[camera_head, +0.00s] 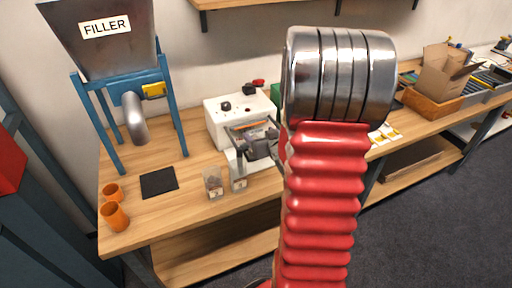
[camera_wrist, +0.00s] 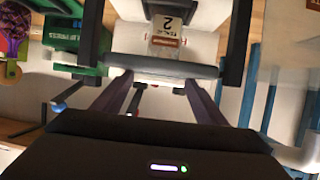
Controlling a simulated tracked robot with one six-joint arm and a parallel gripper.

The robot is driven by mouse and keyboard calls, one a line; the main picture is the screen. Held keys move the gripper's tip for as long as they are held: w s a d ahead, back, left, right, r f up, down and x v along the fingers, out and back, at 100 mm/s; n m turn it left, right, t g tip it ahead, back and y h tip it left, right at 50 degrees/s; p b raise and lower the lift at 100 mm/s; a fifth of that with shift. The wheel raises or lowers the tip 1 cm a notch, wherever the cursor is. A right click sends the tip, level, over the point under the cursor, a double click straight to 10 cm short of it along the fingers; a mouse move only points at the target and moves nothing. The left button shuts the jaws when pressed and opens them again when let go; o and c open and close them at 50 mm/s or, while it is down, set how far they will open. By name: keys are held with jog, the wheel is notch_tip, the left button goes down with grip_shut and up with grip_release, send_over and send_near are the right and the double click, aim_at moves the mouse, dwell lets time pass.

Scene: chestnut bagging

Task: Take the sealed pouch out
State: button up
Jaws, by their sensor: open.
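The white sealer (camera_head: 225,118) stands on the bench, with its grey bar (camera_wrist: 160,66) crossing the wrist view. A small pouch with a label reading 2 (camera_wrist: 165,42) shows beyond that bar, between its side arms. In the head view a labelled pouch (camera_head: 238,182) is at the sealer's front, and a clear pouch with brown contents (camera_head: 213,184) stands left of it. I cannot tell whether either is sealed. My gripper (camera_head: 264,147) is at the sealer's front, above the pouches. In the wrist view its fingers (camera_wrist: 158,84) are apart, with no pouch between them.
The blue-framed filler (camera_head: 123,95) stands at the left of the bench. A black mat (camera_head: 159,183) and orange cups (camera_head: 114,217) lie in front of it. A green bin (camera_wrist: 72,37) is at the wrist view's left. A cardboard box (camera_head: 442,75) stands at the right.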

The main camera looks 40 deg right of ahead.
aim_at(256, 131)
jog(key=shift+x, duration=2.75)
jog(key=shift+c, duration=0.6)
jog(key=c, duration=1.4)
